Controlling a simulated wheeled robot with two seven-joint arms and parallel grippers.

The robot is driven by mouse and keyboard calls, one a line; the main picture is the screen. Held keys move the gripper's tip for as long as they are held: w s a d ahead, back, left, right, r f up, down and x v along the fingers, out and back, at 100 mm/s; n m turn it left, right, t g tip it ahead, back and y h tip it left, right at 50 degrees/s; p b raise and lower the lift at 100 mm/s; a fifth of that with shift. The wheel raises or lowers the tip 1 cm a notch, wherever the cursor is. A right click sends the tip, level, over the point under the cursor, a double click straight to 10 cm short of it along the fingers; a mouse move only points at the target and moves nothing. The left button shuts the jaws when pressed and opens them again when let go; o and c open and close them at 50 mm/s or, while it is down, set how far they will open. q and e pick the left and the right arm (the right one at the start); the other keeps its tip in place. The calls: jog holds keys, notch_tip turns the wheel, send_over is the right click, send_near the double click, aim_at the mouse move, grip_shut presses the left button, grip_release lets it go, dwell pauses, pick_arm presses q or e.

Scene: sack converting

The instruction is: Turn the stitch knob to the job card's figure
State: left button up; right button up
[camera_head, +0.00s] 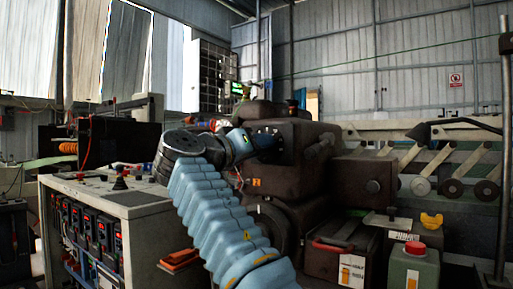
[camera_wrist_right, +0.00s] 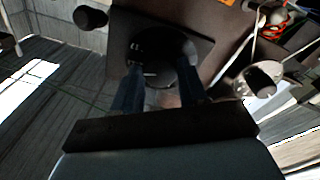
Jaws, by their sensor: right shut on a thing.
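The stitch knob (camera_wrist_right: 158,68) is a dark round knob on a dark square plate (camera_wrist_right: 203,47) in the right wrist view. My right gripper (camera_wrist_right: 160,84) has a finger on either side of it and is shut on it. In the head view the blue right arm reaches up to the brown machine (camera_head: 350,182), and the right gripper (camera_head: 263,140) meets its left face at the dark plate. The figures around the knob are too dark to read. I cannot make out a job card. My left gripper is not in view.
A control bench (camera_head: 130,200) with red displays and knobs stands at the left. In the right wrist view, a black knob (camera_wrist_right: 90,17) sits left of the plate.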

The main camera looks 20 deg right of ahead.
jog(key=o, duration=1.1)
jog(key=shift+c, duration=0.2)
jog(key=b+v, duration=0.1)
jog(key=v, duration=1.3)
jog(key=shift+b, duration=0.3)
